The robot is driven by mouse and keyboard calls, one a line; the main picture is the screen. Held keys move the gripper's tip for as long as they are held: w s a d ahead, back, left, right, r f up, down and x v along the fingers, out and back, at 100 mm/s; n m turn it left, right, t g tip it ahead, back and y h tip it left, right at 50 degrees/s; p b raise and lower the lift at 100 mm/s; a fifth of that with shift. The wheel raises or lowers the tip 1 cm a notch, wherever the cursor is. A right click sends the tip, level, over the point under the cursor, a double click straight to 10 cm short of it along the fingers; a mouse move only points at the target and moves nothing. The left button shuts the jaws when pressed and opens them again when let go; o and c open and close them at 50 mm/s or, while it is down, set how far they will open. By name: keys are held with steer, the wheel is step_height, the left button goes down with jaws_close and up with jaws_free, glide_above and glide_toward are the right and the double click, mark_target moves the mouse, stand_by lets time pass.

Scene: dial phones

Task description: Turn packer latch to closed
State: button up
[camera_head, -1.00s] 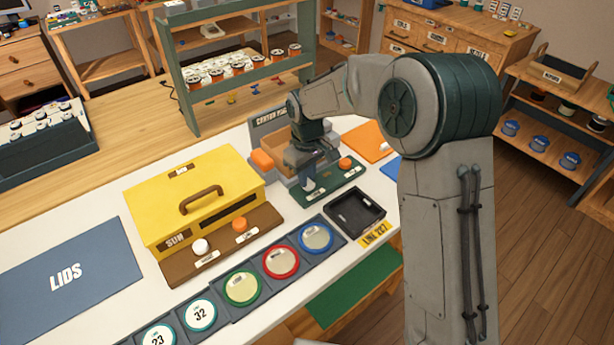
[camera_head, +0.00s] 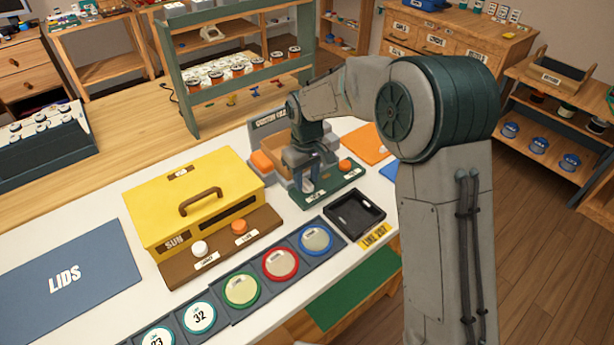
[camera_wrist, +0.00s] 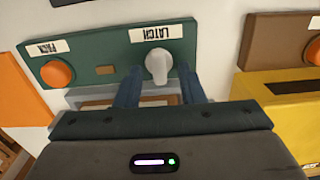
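The panel also shows in the head view (camera_head: 330,190), in front of the packer (camera_head: 279,142), a grey-framed unit with a tan box. My gripper (camera_wrist: 158,90) is open, its two dark blue fingers on either side of the latch lever. I cannot tell whether either finger touches it. In the head view my gripper (camera_head: 309,178) is low over the left part of the panel and hides much of the latch.
An orange button (camera_wrist: 57,73) sits on the same panel. A yellow SUN box (camera_head: 195,195) with a brown button panel (camera_head: 220,250) is to the left in the head view. A black tray (camera_head: 354,215) and a row of round lids (camera_head: 281,264) lie in front.

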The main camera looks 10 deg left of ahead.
mark_target(307, 181)
step_height(307, 181, up, 14)
stand_by(0.6)
steer(key=shift+f, duration=0.1)
steer(key=s+d+r+m+t+p, duration=0.1)
steer(key=s+d+m, duration=0.3)
steer(key=s+d, duration=0.55)
steer(key=s+d+r+m+t+p, duration=0.1)
steer(key=s+d+r+m, duration=0.15)
steer(key=s+d, duration=0.65)
steer(key=s+d+f+m, duration=0.3)
steer(key=s+d, duration=0.1)
steer(key=d, duration=0.3)
steer(key=shift+s+d+f+t, duration=0.2)
steer(key=shift+s+f+t, duration=0.05)
steer(key=shift+f+t, duration=0.15)
steer(key=shift+a, duration=0.1)
